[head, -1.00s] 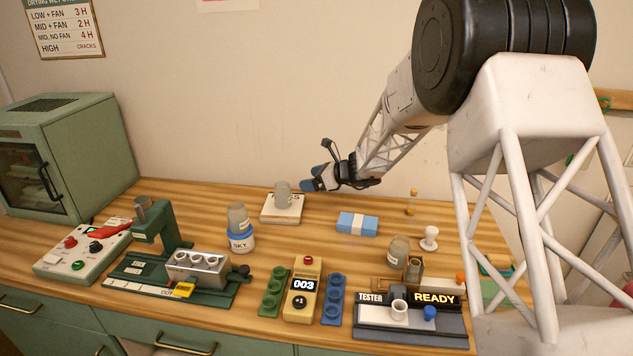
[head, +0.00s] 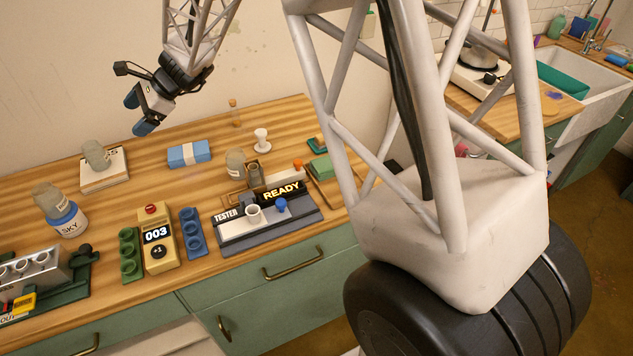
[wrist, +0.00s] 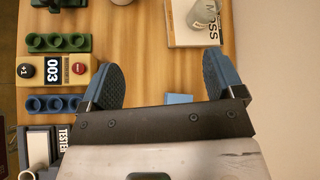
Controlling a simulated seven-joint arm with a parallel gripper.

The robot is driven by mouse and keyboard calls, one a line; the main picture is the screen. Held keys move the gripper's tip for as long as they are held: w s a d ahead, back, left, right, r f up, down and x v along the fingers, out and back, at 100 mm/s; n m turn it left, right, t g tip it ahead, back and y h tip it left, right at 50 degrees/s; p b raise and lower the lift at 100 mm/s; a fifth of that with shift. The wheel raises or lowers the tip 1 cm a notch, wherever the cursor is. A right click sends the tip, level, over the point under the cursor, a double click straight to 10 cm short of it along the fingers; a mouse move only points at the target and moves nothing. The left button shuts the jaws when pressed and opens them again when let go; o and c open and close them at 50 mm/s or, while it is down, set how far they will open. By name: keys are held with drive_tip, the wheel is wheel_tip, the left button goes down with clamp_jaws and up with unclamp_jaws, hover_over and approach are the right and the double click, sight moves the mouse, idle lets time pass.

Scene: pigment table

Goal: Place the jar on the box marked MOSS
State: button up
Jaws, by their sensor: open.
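A grey-green, translucent jar (head: 96,155) stands on a flat white box (head: 104,178) at the back left of the table. The wrist view shows the same jar (wrist: 204,13) on the box (wrist: 190,38), whose printed letters read MOSS. The jar rests within the top of the box, partly over the label. My gripper (head: 138,111) is open and empty, raised above the table to the right of the jar and apart from it. Its two blue fingers (wrist: 166,78) are spread wide in the wrist view, with bare wood below.
Another jar sits on a blue-banded SKY container (head: 66,220). A further jar (head: 235,162) stands behind the tester (head: 265,222). A light-blue block (head: 188,153), a yellow counter (head: 157,240) and green and blue racks stand on the table. Wood between box and counter is clear.

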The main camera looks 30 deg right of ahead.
drive_tip(key=s+d+r+n+h, duration=0.35)
drive_tip(key=s+d, duration=0.35)
drive_tip(key=s, duration=0.5)
drive_tip(key=s+d+r+n+h, duration=0.25)
drive_tip(key=s+d+n, duration=0.35)
drive_tip(key=s, duration=0.5)
drive_tip(key=s+d+n+h, duration=0.2)
drive_tip(key=s+d, duration=0.4)
drive_tip(key=s, duration=0.4)
drive_tip(key=s+d+f+n+t+h, duration=0.1)
drive_tip(key=s+d+n+h, duration=0.2)
drive_tip(key=s+d, duration=0.4)
drive_tip(key=s, duration=0.4)
drive_tip(key=shift+d+f, duration=0.2)
